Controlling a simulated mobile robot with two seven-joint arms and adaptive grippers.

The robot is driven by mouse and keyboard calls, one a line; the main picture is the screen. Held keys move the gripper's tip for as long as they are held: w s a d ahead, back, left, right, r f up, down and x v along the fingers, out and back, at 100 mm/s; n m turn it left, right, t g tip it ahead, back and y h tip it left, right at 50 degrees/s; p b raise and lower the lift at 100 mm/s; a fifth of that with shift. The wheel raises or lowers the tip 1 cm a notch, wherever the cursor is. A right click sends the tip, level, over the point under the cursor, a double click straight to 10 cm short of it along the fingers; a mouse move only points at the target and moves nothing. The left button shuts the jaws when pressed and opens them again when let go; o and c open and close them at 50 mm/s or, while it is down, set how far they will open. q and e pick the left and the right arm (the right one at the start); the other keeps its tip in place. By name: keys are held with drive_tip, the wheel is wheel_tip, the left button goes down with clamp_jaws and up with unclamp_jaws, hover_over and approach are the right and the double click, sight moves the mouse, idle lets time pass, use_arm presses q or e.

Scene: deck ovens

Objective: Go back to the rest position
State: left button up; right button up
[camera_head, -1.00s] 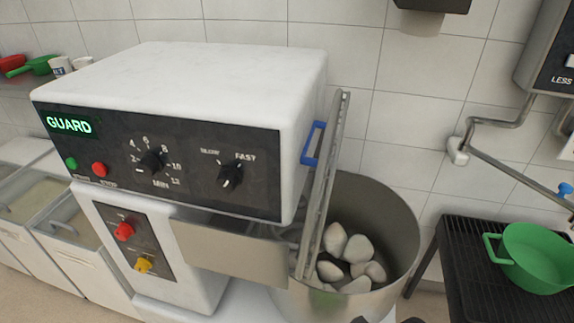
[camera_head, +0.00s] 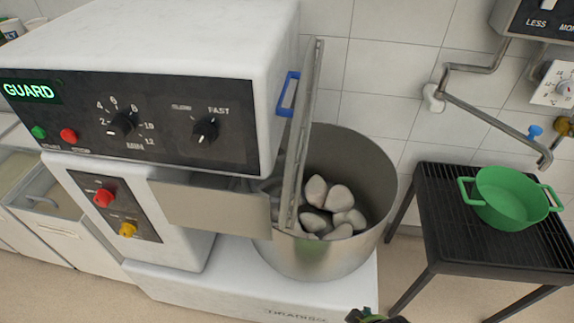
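The task names no object. A small dark shape with a green patch, probably part of my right gripper (camera_head: 376,315), shows at the bottom edge in front of the mixer. Most of it is cut off, so its fingers cannot be judged. My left gripper is not in view.
A white mixer (camera_head: 150,50) with a lit GUARD display fills the left. Its steel bowl (camera_head: 365,175) holds several pale lumps (camera_head: 335,205); an upright metal guard with a blue handle (camera_head: 288,93) stands beside it. A green pot (camera_head: 512,200) sits on a black rack (camera_head: 445,225).

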drive_tip(key=s+f+g, duration=0.1)
drive_tip(key=s+f, duration=0.2)
drive_tip(key=f, duration=0.6)
drive_tip(key=s+f, duration=0.4)
drive_tip(key=f, duration=0.5)
drive_tip(key=s+d+f+g, duration=0.1)
drive_tip(key=s+d+f, duration=0.2)
drive_tip(key=s+f, duration=0.5)
drive_tip(key=s, duration=0.4)
drive_tip(key=shift+f, duration=0.2)
drive_tip(key=shift+c, duration=0.4)
